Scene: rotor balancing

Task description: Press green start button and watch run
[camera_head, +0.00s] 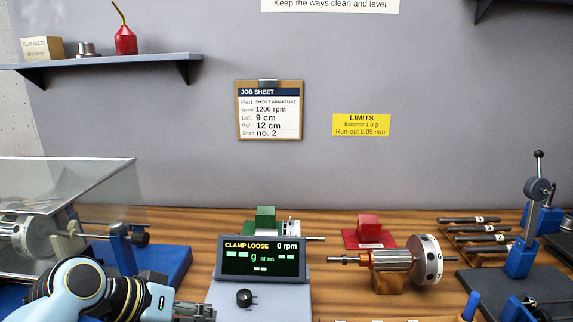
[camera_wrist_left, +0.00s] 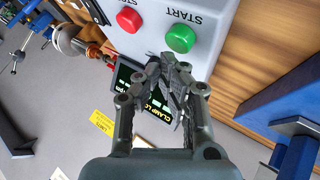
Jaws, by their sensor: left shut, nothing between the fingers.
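The green START button (camera_wrist_left: 180,38) shows in the left wrist view on a grey control panel (camera_wrist_left: 150,45), beside a red button (camera_wrist_left: 129,20). My left gripper (camera_wrist_left: 168,72) is shut and empty, its fingertips just short of the green button in the picture; I cannot tell whether they touch it. In the head view the left gripper (camera_head: 195,312) is at the bottom edge, mostly cut off. The display (camera_head: 262,259) reads CLAMP LOOSE and 0 rpm, with dashes for the grams. Both buttons are outside the head view. My right gripper is not in view.
A clear guard (camera_head: 70,190) covers a machine at left. An armature with a drilled disc (camera_head: 425,259) rests on a stand at right. Dark rods (camera_head: 480,237) lie in a rack, near a blue lever device (camera_head: 522,255). A job sheet (camera_head: 270,112) hangs on the wall.

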